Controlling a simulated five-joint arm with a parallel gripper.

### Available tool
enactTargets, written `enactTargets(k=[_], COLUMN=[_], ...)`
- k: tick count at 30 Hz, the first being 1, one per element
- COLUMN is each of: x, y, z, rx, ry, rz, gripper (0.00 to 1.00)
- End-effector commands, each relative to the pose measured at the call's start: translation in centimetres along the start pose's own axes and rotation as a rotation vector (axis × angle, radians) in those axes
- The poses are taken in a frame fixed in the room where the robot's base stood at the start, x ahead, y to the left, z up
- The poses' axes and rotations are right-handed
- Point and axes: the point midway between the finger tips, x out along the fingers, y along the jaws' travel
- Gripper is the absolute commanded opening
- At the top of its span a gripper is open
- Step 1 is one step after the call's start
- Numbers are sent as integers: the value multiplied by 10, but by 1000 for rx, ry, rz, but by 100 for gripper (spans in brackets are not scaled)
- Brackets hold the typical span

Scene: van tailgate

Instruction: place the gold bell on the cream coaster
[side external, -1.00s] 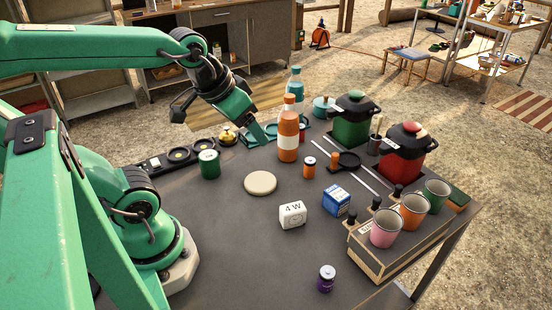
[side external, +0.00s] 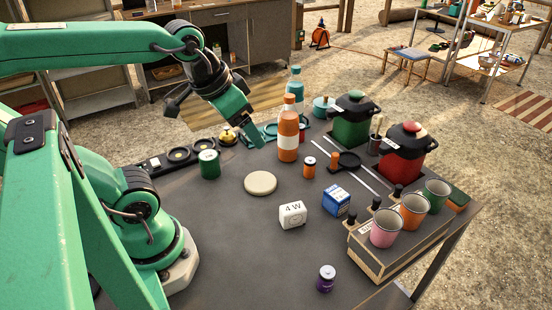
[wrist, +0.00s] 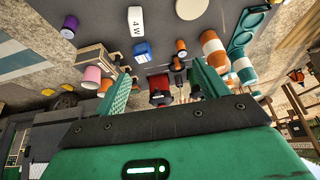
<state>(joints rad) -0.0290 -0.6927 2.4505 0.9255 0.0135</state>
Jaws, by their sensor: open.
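The gold bell (side external: 228,136) stands upright at the back left of the table, beside the dark green can. The cream coaster (side external: 260,183) is a flat round disc near the table's middle, with nothing on it; its edge also shows at the top of the wrist view (wrist: 176,7). My gripper (side external: 258,138) is above the back edge area, to the right of the bell and apart from it. In the wrist view, my gripper (wrist: 161,69) has its two green fingers wide apart with nothing held.
A green can (side external: 209,164) stands left of the coaster. An orange bottle (side external: 288,140) stands close to my gripper's right. A white 4W box (side external: 292,214) and a blue box (side external: 337,200) are in front. The front left tabletop is clear.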

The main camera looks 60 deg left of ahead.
Motion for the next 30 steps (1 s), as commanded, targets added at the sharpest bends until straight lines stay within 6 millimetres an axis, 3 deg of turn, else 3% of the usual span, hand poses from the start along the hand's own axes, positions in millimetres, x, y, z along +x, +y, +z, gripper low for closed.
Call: enactTargets(k=[14,30], x=[11,55], y=[-51,-143], z=[-61,-110], rx=[-83,-197], ry=[-192,-421], rz=[-51,-51], gripper=[73,73])
